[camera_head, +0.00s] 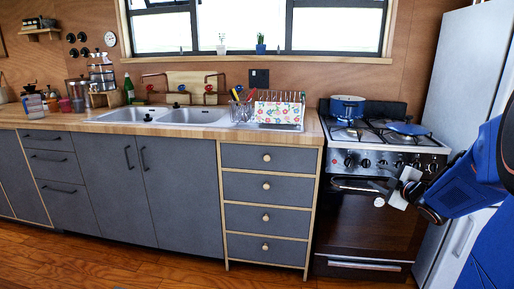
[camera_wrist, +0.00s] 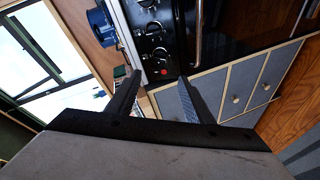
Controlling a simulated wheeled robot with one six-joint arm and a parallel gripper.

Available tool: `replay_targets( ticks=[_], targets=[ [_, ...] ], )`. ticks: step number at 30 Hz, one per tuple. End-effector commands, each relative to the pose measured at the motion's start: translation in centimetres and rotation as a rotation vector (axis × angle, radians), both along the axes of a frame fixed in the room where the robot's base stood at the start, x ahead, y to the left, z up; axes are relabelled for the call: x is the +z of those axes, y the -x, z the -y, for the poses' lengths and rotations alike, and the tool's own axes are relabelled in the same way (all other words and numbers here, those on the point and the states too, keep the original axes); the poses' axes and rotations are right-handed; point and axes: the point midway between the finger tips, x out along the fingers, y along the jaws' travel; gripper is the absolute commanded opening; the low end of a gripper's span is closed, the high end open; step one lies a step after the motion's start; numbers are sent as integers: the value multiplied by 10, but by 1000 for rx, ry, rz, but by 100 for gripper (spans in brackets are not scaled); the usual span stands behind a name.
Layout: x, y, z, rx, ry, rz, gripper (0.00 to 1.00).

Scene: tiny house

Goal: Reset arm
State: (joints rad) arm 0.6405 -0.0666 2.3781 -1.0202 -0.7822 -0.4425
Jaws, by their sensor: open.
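My gripper (camera_head: 384,190) is at the right in the head view, in front of the stove (camera_head: 372,220) near the oven's handle. In the wrist view its two dark fingers (camera_wrist: 160,88) stand apart with nothing between them. My blue arm reaches in from the right edge. Whether the gripper touches the oven front cannot be told.
A blue pot (camera_head: 347,106) and a blue pan (camera_head: 408,129) sit on the stove top. A tall white fridge (camera_head: 462,75) stands to the right, close to my arm. A dish rack (camera_head: 279,110) and sink (camera_head: 165,115) are on the counter. The wooden floor in front is clear.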

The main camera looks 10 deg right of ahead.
Motion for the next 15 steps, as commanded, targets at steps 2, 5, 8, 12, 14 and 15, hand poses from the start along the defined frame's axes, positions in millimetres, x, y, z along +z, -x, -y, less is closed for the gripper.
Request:
replay_targets(
  ticks=[2, 5, 8, 12, 14, 15],
  targets=[
    [7, 3, -6, -43, -15, -12, 47],
    [15, 12, -14, -131, -58, -45, 47],
    [20, 29, -24, -233, -124, -85, 47],
    [20, 60, -42, -365, -237, -150, 47],
    [18, 76, -51, -416, -291, -182, 47],
    [16, 87, -58, -448, -326, -204, 47]
  ],
)
